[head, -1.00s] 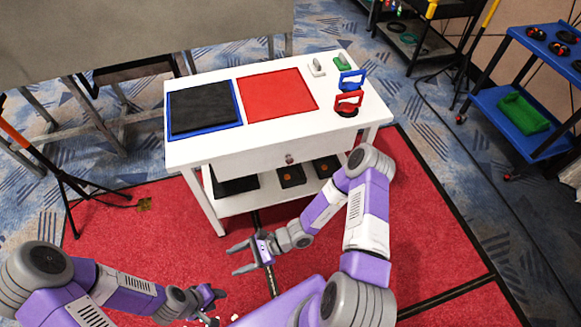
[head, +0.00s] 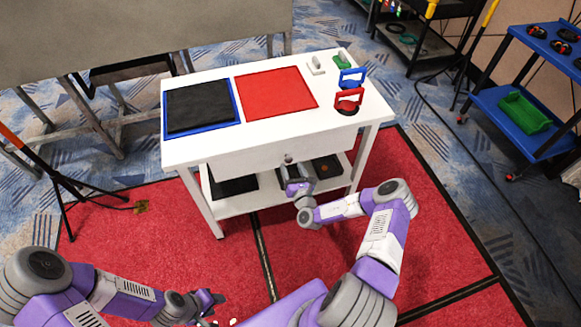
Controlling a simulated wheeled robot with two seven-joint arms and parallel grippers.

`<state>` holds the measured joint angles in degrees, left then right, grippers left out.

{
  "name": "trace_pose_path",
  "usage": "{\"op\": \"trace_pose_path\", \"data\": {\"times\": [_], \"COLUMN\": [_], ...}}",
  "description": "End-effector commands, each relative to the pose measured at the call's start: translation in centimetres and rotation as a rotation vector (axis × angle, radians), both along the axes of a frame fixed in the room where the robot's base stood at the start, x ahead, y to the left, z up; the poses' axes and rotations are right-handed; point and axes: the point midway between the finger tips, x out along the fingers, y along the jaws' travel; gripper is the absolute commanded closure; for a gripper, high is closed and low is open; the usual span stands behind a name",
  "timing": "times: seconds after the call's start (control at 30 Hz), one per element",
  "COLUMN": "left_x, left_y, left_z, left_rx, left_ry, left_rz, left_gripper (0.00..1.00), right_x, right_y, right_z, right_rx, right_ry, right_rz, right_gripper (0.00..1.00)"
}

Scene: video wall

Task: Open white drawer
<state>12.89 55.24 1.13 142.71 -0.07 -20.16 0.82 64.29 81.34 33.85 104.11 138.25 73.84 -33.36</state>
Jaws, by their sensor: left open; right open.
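The white drawer (head: 250,162) is in the front of a white table (head: 200,153), below its top, and looks closed. Its small round knob (head: 289,158) shows at the middle of the drawer front. My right gripper (head: 290,168) is raised at the drawer front, right by the knob. Its open fingers are mostly hidden behind its own purple wrist, so I cannot tell whether they touch or surround the knob. My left gripper (head: 212,302) is open and empty, low at the bottom of the view, well away from the table.
On the tabletop lie a black pad in a blue tray (head: 238,110) and a red mat (head: 275,93). A lower shelf (head: 265,198) holds dark bins. Red carpet (head: 215,265) in front is clear.

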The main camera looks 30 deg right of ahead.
Motion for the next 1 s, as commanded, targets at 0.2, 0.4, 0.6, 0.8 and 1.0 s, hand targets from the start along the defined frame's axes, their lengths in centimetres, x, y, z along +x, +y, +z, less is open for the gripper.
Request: {"op": "trace_pose_path", "data": {"times": [0.2, 0.4, 0.6, 0.8, 1.0], "left_x": [0.0, 0.0, 0.0, 0.0, 0.0], "left_y": [0.0, 0.0, 0.0, 0.0, 0.0], "left_z": [-0.9, -0.9, -0.9, -0.9, -0.9], "left_rx": [0.000, 0.000, 0.000, 0.000, 0.000], "left_ry": [0.000, 0.000, 0.000, 0.000, 0.000], "left_rz": [0.000, 0.000, 0.000, 0.000, 0.000], "left_gripper": [0.57, 0.57, 0.57, 0.57, 0.57], "right_x": [2.1, 2.4, 2.4, 2.3, 2.3], "right_y": [-0.5, -0.5, -0.5, -0.5, -0.5], "right_z": [-0.1, 0.1, 0.1, 0.0, 0.0], "right_rx": [0.000, 0.000, 0.000, 0.000, 0.000], "right_ry": [-0.001, 0.000, 0.000, 0.000, 0.000], "right_rz": [0.002, 0.003, 0.003, 0.003, 0.004], "right_gripper": [0.39, 0.39, 0.54, 0.85, 1.00]}}
